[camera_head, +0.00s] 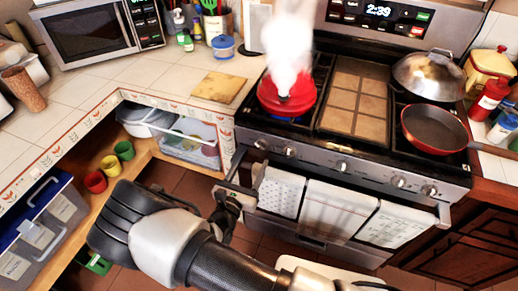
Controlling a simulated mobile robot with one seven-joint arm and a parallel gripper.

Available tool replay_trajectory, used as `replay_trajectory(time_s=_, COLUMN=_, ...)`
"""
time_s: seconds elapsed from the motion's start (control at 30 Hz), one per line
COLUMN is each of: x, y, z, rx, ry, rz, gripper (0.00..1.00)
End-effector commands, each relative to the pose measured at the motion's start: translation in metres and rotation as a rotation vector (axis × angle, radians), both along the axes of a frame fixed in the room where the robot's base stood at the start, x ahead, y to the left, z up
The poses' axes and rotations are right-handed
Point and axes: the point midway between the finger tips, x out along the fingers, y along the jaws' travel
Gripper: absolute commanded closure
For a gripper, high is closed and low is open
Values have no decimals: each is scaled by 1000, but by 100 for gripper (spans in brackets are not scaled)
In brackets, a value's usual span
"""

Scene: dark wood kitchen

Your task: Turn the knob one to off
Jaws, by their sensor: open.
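The stove's front panel (355,162) carries a row of several round silver knobs, including the leftmost knob (262,144), the one beside it (290,152) and a middle knob (342,167). Which is knob one, and its setting, I cannot tell. A red kettle (288,101) steams on the left burner. My gripper (232,193) is open, low at the stove's left front corner, beside the left end of the oven handle and below the leftmost knob. Its fingers are small and dark, and I cannot tell whether they touch the handle.
Towels (333,208) hang on the oven handle. A red pan (436,129) and a domed lidded pan (424,75) stand on the right burners. The tiled counter (160,78) at left holds a cutting board (219,87) and a microwave (93,32). Open shelves lie below it.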

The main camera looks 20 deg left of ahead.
Motion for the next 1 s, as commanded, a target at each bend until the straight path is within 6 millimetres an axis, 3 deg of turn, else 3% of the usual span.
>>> replay_trajectory(time_s=0.1, x=26, y=-3, z=0, rx=0, ry=-1, rz=-3, gripper=46)
replay_trajectory(time_s=0.3, x=57, y=-5, z=0, rx=0, ry=0, rz=-2, gripper=46)
replay_trajectory(time_s=0.5, x=69, y=-6, z=0, rx=-1, ry=0, rz=-1, gripper=46)
replay_trajectory(time_s=0.77, x=70, y=-6, z=0, rx=-1, ry=0, rz=-1, gripper=46)
replay_trajectory(time_s=1.0, x=70, y=-6, z=0, rx=-1, ry=0, rz=-1, gripper=85)
